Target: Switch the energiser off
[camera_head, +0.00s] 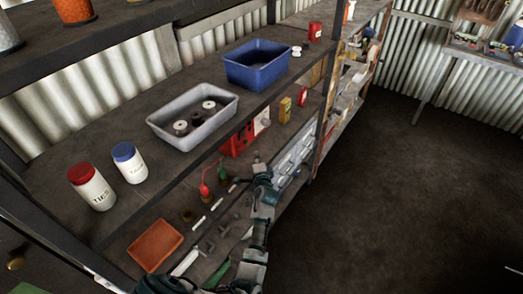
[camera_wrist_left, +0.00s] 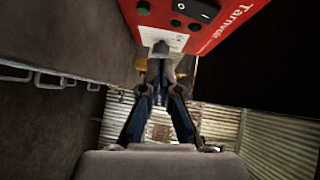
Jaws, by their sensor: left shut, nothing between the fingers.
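The energiser (camera_head: 238,140) is a red box on the shelf below the top shelf, partly hidden by that shelf's edge. In the left wrist view the energiser (camera_wrist_left: 225,22) fills the top, with a white panel, dark round knobs and a black rocker switch (camera_wrist_left: 196,9). The switch's position is hard to read. My left gripper (camera_head: 258,160) is just in front of and below the energiser in the head view. In the wrist view my left gripper (camera_wrist_left: 160,50) is shut and empty, its tips close to the panel's lower edge; contact cannot be told. My right gripper is not in view.
A grey tray (camera_head: 220,119) and a blue bin (camera_head: 285,68) stand on the shelf above. Red and green clips (camera_head: 205,188) lie left of my gripper, with an orange tray (camera_head: 155,246) further left. A yellow box (camera_head: 285,110) stands right of the energiser. The floor at right is clear.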

